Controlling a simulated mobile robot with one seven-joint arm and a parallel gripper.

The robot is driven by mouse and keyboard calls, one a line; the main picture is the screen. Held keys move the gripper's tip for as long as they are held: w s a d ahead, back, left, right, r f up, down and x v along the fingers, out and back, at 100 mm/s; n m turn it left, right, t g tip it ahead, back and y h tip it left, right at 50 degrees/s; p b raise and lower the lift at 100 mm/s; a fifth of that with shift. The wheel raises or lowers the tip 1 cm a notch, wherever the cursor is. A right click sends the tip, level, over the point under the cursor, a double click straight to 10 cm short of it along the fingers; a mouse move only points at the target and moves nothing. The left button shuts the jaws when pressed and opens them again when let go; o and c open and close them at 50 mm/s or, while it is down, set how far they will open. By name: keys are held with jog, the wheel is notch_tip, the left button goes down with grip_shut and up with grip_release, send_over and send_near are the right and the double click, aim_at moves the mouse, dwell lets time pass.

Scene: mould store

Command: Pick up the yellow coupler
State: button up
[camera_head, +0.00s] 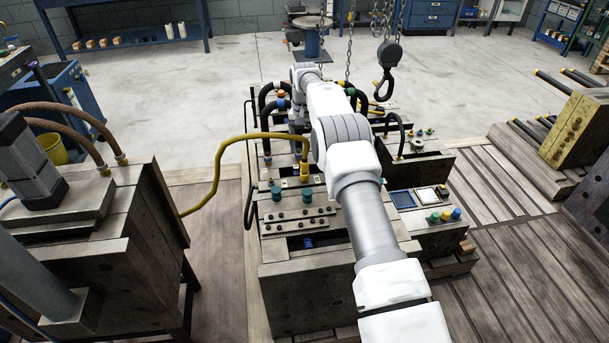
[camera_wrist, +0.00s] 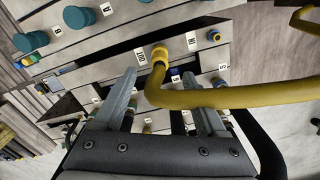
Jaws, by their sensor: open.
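The yellow coupler (camera_wrist: 160,55) sits on the end of a yellow hose, upright against the labelled face of the mould block in the wrist view. In the head view the yellow coupler (camera_head: 304,174) stands on the block left of my arm. My gripper (camera_wrist: 160,76) is open and empty in the wrist view. Its two grey fingers point toward the block, one on each side of the hose bend just below the coupler. Whether a finger touches the hose, I cannot tell. In the head view my arm hides part of the block.
The yellow hose (camera_wrist: 240,96) runs right across the wrist view. Teal knobs (camera_wrist: 78,18) stand at upper left. Black hoses (camera_head: 270,92) loop over the far side of the block. A crane hook (camera_head: 386,78) hangs behind. A wooden bench (camera_head: 85,250) stands left.

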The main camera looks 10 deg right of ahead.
aim_at(305, 161)
notch_tip(305, 161, down, 8)
jog(key=b, duration=0.3)
jog(key=shift+f, duration=0.2)
grip_shut()
dwell(0.3)
